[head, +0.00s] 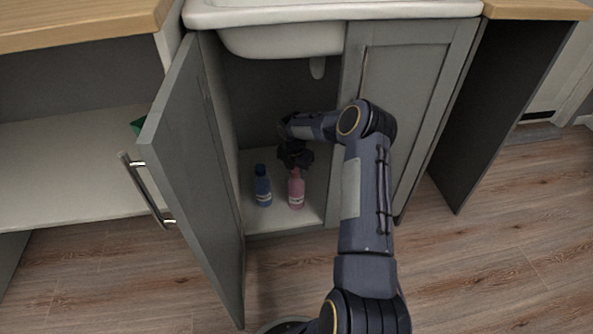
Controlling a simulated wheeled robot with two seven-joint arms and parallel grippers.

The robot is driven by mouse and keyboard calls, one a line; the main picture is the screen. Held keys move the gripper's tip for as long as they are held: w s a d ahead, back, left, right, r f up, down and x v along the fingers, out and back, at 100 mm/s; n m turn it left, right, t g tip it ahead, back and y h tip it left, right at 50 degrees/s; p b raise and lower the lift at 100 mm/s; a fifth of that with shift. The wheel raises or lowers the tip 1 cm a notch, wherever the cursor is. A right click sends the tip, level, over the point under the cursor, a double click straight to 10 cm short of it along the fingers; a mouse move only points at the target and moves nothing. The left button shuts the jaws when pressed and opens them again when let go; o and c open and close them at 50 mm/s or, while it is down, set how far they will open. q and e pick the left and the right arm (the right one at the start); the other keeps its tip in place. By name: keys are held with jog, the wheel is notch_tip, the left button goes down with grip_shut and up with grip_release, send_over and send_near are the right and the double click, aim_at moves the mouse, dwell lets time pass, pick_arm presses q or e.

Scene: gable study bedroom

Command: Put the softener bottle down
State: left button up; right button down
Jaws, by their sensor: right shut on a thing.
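Two bottles stand upright inside the open cabinet under the sink. A pink bottle (296,190) with a pale label is on the right, and a blue bottle (263,187) is on the left. I cannot read which label says softener. My right gripper (295,166) reaches into the cabinet from the right and is shut on the top of the pink bottle. The pink bottle's base is at the cabinet floor (279,217), but whether it touches is hard to tell. My left gripper is not in view.
The left cabinet door (192,165) stands open towards me, with a metal handle (147,190). The right door (415,100) is shut. The sink basin (285,40) hangs above the opening. A shelf (65,165) lies left; wooden floor is clear at right.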

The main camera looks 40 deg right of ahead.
jog(key=c, duration=1)
grip_release()
jog(key=r+p, duration=0.1)
jog(key=r, duration=0.3)
jog(key=a+r+p, duration=0.1)
jog(key=r+p, duration=0.1)
jog(key=r, duration=0.2)
jog(key=r+p, duration=0.2)
jog(key=r, duration=0.2)
jog(key=shift+s+a+r, duration=0.1)
jog(key=shift+s+a, duration=0.05)
jog(key=shift+s, duration=0.1)
